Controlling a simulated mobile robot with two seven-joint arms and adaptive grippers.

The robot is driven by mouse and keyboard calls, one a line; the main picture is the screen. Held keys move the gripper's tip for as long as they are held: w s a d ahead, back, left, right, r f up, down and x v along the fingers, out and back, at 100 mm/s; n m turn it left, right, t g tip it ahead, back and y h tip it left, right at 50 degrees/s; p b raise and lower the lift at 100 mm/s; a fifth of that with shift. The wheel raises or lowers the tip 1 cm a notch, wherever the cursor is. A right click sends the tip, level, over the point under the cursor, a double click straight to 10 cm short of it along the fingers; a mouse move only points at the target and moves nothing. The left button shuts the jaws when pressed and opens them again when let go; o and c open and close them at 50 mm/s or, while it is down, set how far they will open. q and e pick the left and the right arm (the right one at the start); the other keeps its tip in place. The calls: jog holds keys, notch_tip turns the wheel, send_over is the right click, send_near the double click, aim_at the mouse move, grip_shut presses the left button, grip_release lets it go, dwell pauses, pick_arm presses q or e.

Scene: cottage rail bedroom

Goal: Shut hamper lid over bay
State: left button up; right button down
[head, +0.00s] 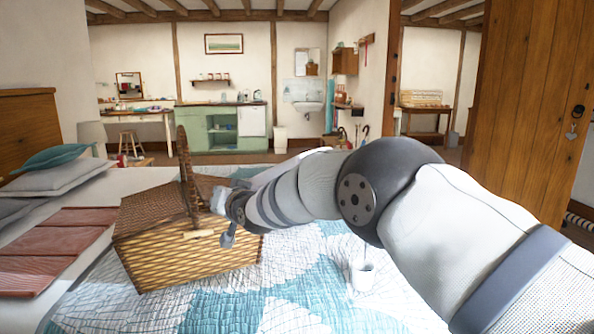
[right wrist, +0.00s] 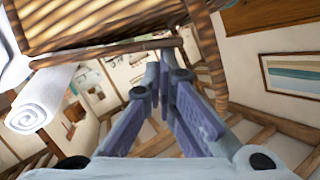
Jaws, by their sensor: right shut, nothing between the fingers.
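The wicker hamper (head: 185,255) stands on the bed in the head view, with its handle (head: 187,180) upright across the middle. Its left lid flap (head: 150,208) lies about flat over the left bay. Brown wicker also shows right of the handle, but my right arm covers much of that side, so I cannot tell how that flap sits. My right gripper (head: 222,215) is at the hamper's right half, close to the handle. In the right wrist view, its fingers (right wrist: 163,65) are together and empty, beside wickerwork (right wrist: 100,22). My left gripper is out of view.
Pillows (head: 55,178) and a folded red throw (head: 55,245) lie to the left. A rolled white towel (right wrist: 35,108) shows in the right wrist view.

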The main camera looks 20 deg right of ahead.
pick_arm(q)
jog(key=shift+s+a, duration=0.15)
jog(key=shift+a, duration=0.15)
pick_arm(e)
jog(key=shift+a+f, duration=0.3)
jog(key=shift+f, duration=0.3)
